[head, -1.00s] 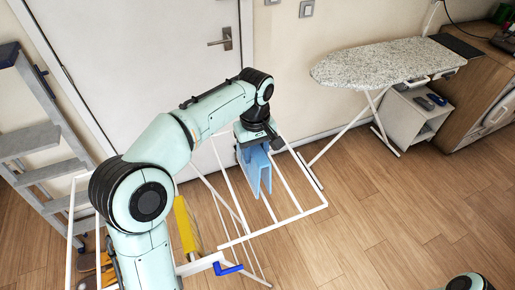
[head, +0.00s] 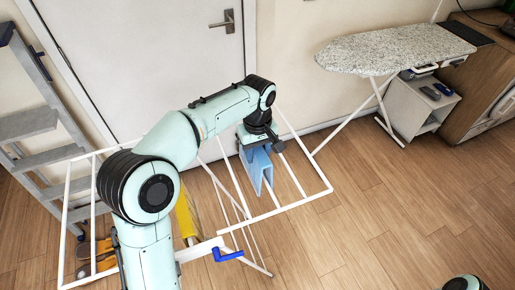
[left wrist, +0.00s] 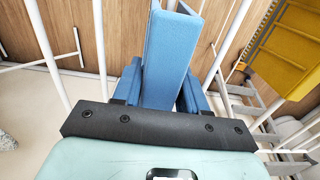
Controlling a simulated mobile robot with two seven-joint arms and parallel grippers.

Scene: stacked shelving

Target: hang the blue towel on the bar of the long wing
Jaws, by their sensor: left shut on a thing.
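The blue towel (head: 257,168) hangs folded below my left gripper (head: 257,140), with its two halves pointing down. It is among the white bars of the drying rack's long wing (head: 318,195), right of the rack's middle. In the left wrist view the towel (left wrist: 170,55) stretches away from the black base of my left gripper (left wrist: 160,88), which is shut on it. White bars show on both sides of it there. I cannot tell whether the towel straddles a bar or touches one. My right gripper is out of view.
A yellow towel (head: 187,218) hangs on the rack, left of the blue one, partly behind my left arm. A grey stepladder (head: 42,160) stands at the left. An ironing board (head: 395,48) stands at the back right. The floor right of the rack is clear.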

